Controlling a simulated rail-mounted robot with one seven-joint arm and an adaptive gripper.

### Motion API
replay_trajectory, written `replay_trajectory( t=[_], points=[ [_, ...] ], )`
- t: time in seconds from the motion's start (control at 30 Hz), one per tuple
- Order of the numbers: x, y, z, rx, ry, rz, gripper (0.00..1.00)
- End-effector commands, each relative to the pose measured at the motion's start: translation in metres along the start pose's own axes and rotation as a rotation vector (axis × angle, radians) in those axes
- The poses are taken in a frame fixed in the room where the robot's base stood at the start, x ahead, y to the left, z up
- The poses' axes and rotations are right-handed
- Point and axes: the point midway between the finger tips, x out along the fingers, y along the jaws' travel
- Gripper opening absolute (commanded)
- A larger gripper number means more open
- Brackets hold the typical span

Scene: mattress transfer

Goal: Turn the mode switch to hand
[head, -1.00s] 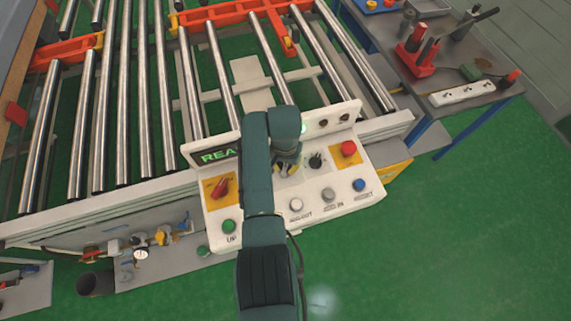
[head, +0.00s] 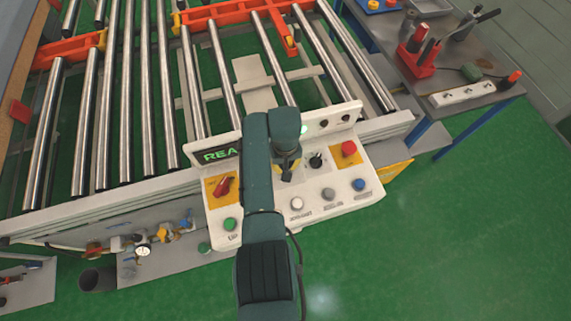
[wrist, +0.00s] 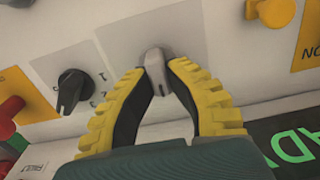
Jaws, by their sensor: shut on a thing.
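The white control panel (head: 318,205) stands at the front of the roller conveyor. My gripper (head: 287,172) is over the panel, left of a black selector knob (head: 316,160). In the wrist view, my gripper (wrist: 155,75) has its yellow-ribbed fingers shut on a grey switch knob (wrist: 156,60), one finger on each side. The knob sits on a grey plate (wrist: 120,42). The black selector knob also shows in the wrist view (wrist: 72,90), with markings beside it. I cannot read any label at the grey knob.
A red rotary switch (head: 222,186) on a yellow plate is on the left of the panel, and a red button (head: 348,148) is on the right. White, grey and blue buttons line the front. A yellow knob (wrist: 272,12) is near my gripper.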

Motion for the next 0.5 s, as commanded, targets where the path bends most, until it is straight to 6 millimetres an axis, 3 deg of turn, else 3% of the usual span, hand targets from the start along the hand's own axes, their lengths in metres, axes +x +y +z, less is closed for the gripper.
replay_trajectory(
  t=[0.37,0.4,0.5],
  points=[
    [0.0032,-0.0006,0.0013,-0.006,-0.003,-0.002,0.00],
    [0.0032,-0.0006,0.0014,-0.005,-0.003,-0.002,0.17],
    [0.0029,-0.0005,0.0013,-0.005,-0.003,-0.002,0.36]
  ],
)
